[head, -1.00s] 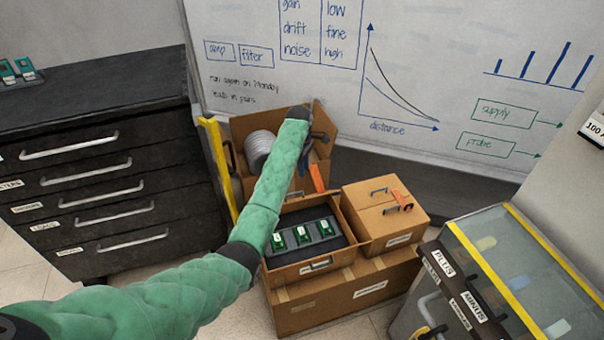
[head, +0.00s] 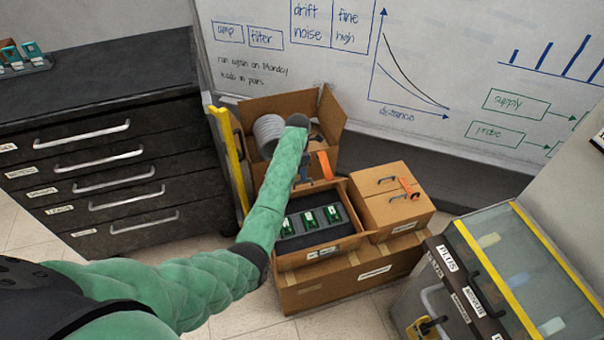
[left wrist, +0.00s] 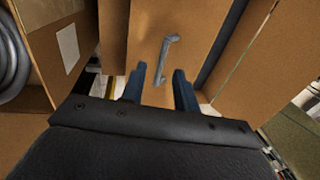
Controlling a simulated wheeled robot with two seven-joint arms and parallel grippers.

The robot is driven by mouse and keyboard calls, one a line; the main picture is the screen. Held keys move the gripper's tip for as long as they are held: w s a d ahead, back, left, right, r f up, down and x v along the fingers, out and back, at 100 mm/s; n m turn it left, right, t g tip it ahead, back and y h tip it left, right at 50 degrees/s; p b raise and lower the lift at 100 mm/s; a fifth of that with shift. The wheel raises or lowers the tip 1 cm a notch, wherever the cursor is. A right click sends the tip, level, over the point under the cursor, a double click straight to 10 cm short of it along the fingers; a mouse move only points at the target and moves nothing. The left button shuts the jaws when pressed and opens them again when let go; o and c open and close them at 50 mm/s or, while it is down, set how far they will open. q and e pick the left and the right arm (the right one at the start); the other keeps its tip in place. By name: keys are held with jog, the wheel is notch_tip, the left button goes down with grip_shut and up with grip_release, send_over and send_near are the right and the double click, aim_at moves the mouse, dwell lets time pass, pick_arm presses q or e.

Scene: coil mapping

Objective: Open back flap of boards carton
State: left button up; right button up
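The boards carton (head: 320,252) sits on a larger carton, with green boards (head: 309,219) in a dark insert visible through its open top. My left arm reaches over its left side. My left gripper (head: 303,172) is largely hidden by my own arm, behind the boards, near the coil carton's front. In the left wrist view, the blue fingers of my left gripper (left wrist: 159,88) are apart, on either side of the lower part of a cardboard panel (left wrist: 145,30) with a grey handle (left wrist: 164,58). I cannot tell whether they touch it. My right gripper is not in view.
The open coil carton (head: 325,118) holds grey coils (head: 268,134). A closed carton (head: 395,205) stands right of the boards carton, on the larger carton (head: 345,285). A yellow post (head: 228,160) and black drawers (head: 100,180) are left; a clear-lidded bin (head: 500,265) is right.

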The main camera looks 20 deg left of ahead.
pick_arm(q)
jog(key=shift+x, duration=0.85)
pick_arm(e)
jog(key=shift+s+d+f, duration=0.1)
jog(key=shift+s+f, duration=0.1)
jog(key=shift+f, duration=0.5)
pick_arm(q)
grip_shut()
jog(key=shift+w+r, duration=0.15)
